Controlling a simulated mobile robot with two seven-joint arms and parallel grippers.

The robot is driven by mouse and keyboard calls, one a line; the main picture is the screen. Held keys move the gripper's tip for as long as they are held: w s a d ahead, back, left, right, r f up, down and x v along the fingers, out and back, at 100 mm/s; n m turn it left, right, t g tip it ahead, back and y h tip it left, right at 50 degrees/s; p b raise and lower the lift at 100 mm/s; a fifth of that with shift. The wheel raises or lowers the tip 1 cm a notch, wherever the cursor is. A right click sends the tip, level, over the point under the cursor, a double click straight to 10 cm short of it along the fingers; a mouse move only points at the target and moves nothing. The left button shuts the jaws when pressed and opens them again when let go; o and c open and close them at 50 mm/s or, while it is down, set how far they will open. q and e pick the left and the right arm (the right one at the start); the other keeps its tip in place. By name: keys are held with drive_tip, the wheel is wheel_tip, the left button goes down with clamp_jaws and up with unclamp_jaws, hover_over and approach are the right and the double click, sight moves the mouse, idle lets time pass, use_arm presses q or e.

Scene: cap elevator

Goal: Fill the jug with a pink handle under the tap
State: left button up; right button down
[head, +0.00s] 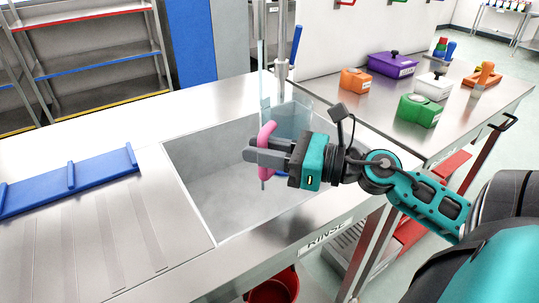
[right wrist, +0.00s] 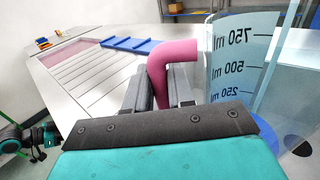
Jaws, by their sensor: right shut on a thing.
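The clear jug (head: 292,122) hangs over the sink basin (head: 205,175), near the tap (head: 282,68) with its blue lever (head: 296,44). Its pink handle (head: 267,134) sits between the fingers of my right gripper (head: 268,151), which is shut on it. In the right wrist view the pink handle (right wrist: 165,78) rises between the fingers, and the jug wall (right wrist: 243,62) shows marks for 250, 500 and 750 ml. I cannot tell whether water is in the jug.
A blue rack (head: 70,180) lies on the ridged drainboard left of the basin. The side table at the right holds an orange block (head: 355,80), a purple box (head: 392,65), a white box (head: 433,86) and a green box (head: 418,110). A red bucket (head: 275,290) stands below the counter.

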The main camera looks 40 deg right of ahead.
use_arm(q)
drive_tip(key=b, duration=0.1)
drive_tip(key=d+f+b, duration=0.1)
drive_tip(key=b, duration=0.1)
drive_tip(key=shift+w+d+h, duration=0.3)
drive_tip(key=shift+w, duration=0.05)
use_arm(e)
drive_tip(key=w+d+f, duration=0.2)
drive_tip(key=w, duration=0.8)
use_arm(q)
drive_tip(key=shift+r, duration=0.1)
drive_tip(key=shift+a+f, duration=0.15)
drive_tip(key=shift+f, duration=0.05)
use_arm(e)
drive_tip(key=shift+d, duration=0.1)
use_arm(q)
drive_tip(key=shift+f+b, duration=0.55)
drive_tip(key=shift+f, duration=0.05)
use_arm(e)
drive_tip(key=shift+d, duration=0.55)
use_arm(q)
drive_tip(key=shift+r, duration=0.2)
use_arm(e)
drive_tip(key=shift+a+r, duration=0.1)
